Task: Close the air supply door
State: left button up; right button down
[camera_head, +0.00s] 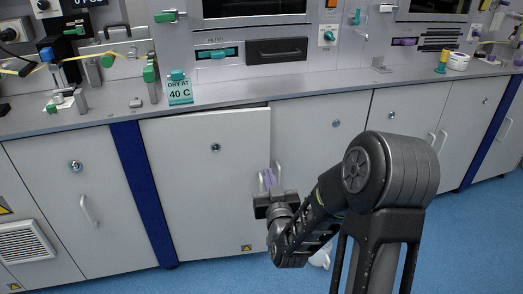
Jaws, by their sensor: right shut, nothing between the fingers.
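A light grey cabinet door (200,190) with a round lock stands below the bench, just right of the left blue post. Its right edge and top stand slightly proud of the neighbouring door, so it looks ajar; I take it as the air supply door, though I read no label naming it. My right gripper (268,179) is at the lower right edge of this door, shut and empty, its purple-tinted fingers pointing up beside a pale handle (279,173). I cannot tell whether the fingers touch the door or handle. My left gripper is out of view.
The neighbouring door (318,135) is partly hidden behind my right arm. Blue floor (460,245) is open at the lower right.

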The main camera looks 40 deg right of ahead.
aim_at(259, 143)
jog(key=b+x, duration=0.2)
jog(key=x, duration=1)
jog(key=shift+w+d+f, duration=0.1)
jog(key=shift+w, duration=0.3)
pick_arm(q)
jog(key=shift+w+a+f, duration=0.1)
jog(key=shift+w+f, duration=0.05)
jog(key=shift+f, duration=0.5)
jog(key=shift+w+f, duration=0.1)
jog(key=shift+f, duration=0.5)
pick_arm(e)
jog(key=shift+w+d, duration=0.25)
jog(key=shift+w, duration=0.3)
